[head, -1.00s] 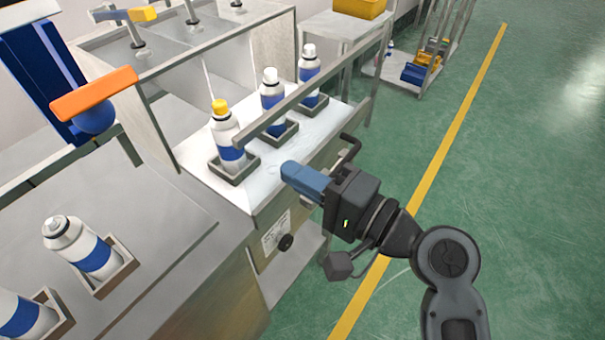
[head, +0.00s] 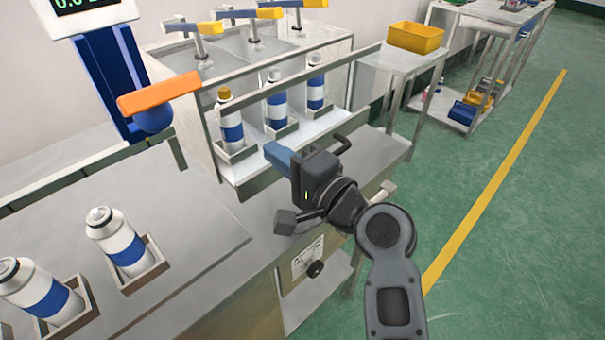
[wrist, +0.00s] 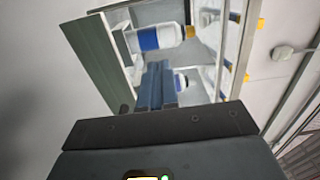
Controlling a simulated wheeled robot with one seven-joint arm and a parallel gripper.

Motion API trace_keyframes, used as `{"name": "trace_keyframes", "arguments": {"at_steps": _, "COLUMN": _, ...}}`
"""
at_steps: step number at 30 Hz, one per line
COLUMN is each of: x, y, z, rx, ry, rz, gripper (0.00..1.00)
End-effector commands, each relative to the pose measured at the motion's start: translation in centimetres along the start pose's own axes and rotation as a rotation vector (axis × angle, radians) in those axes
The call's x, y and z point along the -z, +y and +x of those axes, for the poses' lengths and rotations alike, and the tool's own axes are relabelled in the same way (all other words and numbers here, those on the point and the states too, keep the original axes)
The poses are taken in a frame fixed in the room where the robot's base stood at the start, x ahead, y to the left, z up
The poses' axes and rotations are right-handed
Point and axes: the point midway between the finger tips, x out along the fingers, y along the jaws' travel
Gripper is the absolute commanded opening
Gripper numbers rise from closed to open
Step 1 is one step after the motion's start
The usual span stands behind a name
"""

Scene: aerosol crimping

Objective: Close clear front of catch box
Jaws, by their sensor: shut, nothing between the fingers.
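The catch box (head: 208,147) is a grey metal box on the bench, with several bays. A long grey rail (head: 345,60) runs across its front, above its shelf. The clear front itself is hard to make out; I cannot tell its exact angle. Three white and blue cans stand behind the rail in square holders: a yellow-capped can (head: 231,130) at left, a middle can (head: 277,108) and a right can (head: 316,90). My gripper (head: 270,151) is shut and empty, at the shelf's front edge below the rail. Its blue fingers (wrist: 157,85) point toward the cans in the wrist view.
Two more cans (head: 120,240) (head: 42,288) stand in holders on the bench at left. An orange handle (head: 158,95) on a blue post is left of the box. A yellow bin (head: 416,37) sits on a stand behind right. Green floor is open at right.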

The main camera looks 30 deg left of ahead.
Motion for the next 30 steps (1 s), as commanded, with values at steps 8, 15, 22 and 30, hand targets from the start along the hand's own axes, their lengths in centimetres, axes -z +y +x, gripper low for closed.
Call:
{"name": "trace_keyframes", "arguments": {"at_steps": 8, "x": 0.0, "y": 0.1, "z": 4.1, "rx": 0.001, "ry": -0.001, "rz": 0.0, "gripper": 0.0}}
{"name": "trace_keyframes", "arguments": {"at_steps": 15, "x": 0.0, "y": 0.1, "z": 6.0, "rx": 0.0, "ry": 0.0, "rz": 0.0, "gripper": 0.0}}
{"name": "trace_keyframes", "arguments": {"at_steps": 22, "x": 0.0, "y": -0.1, "z": 6.6, "rx": 0.001, "ry": 0.0, "rz": -0.001, "gripper": 0.0}}
{"name": "trace_keyframes", "arguments": {"at_steps": 30, "x": -0.1, "y": -0.2, "z": 6.8, "rx": 0.003, "ry": 0.0, "rz": -0.002, "gripper": 0.0}}
